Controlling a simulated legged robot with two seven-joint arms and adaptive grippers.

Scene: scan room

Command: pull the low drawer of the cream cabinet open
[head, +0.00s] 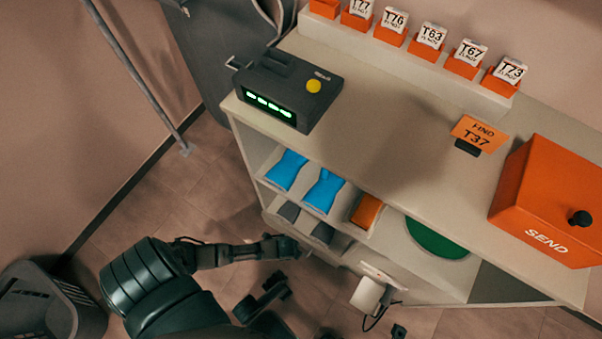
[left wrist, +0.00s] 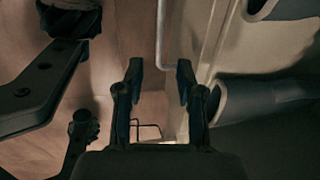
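The cream cabinet (head: 390,120) fills the middle and right of the head view, seen from above. Its low front is partly hidden by my left arm, and I cannot make out the low drawer's outline clearly. My left gripper (head: 292,246) is at the cabinet's low front, below the open shelves. In the left wrist view my left gripper (left wrist: 160,85) has its two fingers apart. A pale bar (left wrist: 160,35) shows between and beyond the fingertips; I cannot tell whether it is the drawer handle or whether they touch it. My right gripper is not clearly seen.
A dark device (head: 290,90) with green digits and an orange SEND box (head: 548,200) stand on top. Blue items (head: 323,190) lie on a shelf. A white device (head: 368,293) with a cable hangs at the front. A dark bin (head: 45,300) stands at left; floor between is bare.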

